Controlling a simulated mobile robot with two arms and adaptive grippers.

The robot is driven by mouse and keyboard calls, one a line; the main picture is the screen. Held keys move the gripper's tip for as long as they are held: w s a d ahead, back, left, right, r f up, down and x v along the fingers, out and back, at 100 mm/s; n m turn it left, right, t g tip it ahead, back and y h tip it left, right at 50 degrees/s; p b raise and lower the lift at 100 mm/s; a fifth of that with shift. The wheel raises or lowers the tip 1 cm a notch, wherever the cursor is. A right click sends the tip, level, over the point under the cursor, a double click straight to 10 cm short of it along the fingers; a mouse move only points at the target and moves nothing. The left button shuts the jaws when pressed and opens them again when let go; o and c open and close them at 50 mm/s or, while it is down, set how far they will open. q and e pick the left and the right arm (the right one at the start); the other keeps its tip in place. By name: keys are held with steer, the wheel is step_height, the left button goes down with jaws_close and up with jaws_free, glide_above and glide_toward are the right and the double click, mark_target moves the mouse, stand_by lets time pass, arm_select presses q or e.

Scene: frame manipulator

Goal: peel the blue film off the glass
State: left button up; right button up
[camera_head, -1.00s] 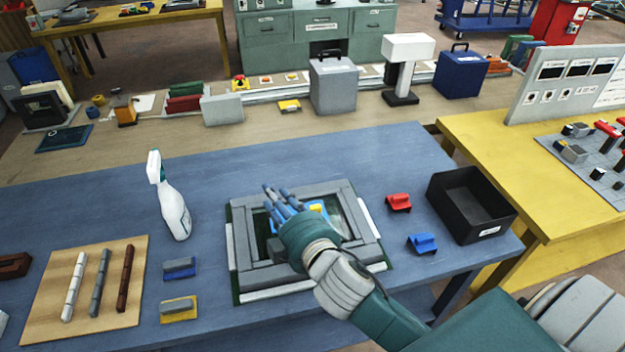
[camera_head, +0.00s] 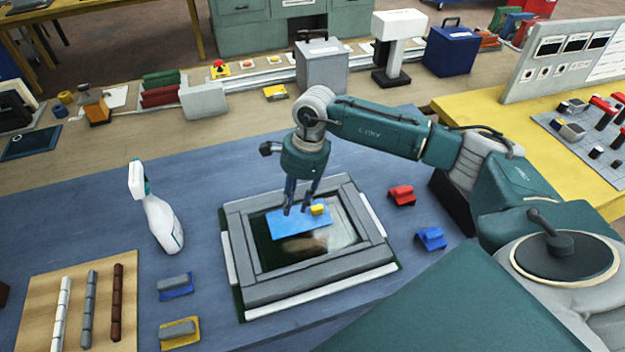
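The blue film (camera_head: 285,226) is a bright blue rectangle over the upper part of the dark glass (camera_head: 338,235), inside a grey frame (camera_head: 245,252) on the blue table. A small yellow tab (camera_head: 318,209) sits at the film's upper right edge. My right gripper (camera_head: 297,208) points down over the film, its fingers apart with blue film showing between them. The tab is just right of its fingertips. I cannot tell whether the fingertips touch the film. My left gripper is not in view.
A white spray bottle (camera_head: 160,215) stands left of the frame. A wooden board (camera_head: 45,330) with rods is at lower left.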

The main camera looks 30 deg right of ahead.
steer(key=h, duration=0.2)
glide_above(318, 207)
steer(key=shift+w+r, duration=0.1)
steer(key=shift+r, duration=0.35)
steer(key=shift+f, duration=0.1)
steer(key=shift+f+b, duration=0.6)
steer(key=shift+f, duration=0.3)
step_height(318, 207, down, 5)
steer(key=b, duration=0.3)
steer(key=shift+b, duration=0.35)
steer(key=shift+s+a+f+b, duration=0.2)
steer(key=shift+s+f+b, duration=0.2)
steer(key=shift+s+b, duration=0.1)
steer(key=shift+f, duration=0.2)
steer(key=shift+w+f, duration=0.1)
steer(key=shift+w, duration=0.05)
steer(key=shift+w+d, duration=0.1)
steer(key=shift+o, duration=1.1)
steer(key=shift+r, duration=0.2)
steer(key=c, duration=0.8)
steer(key=shift+w+d+f, duration=0.1)
steer(key=shift+w, duration=0.15)
steer(key=shift+c, duration=0.3)
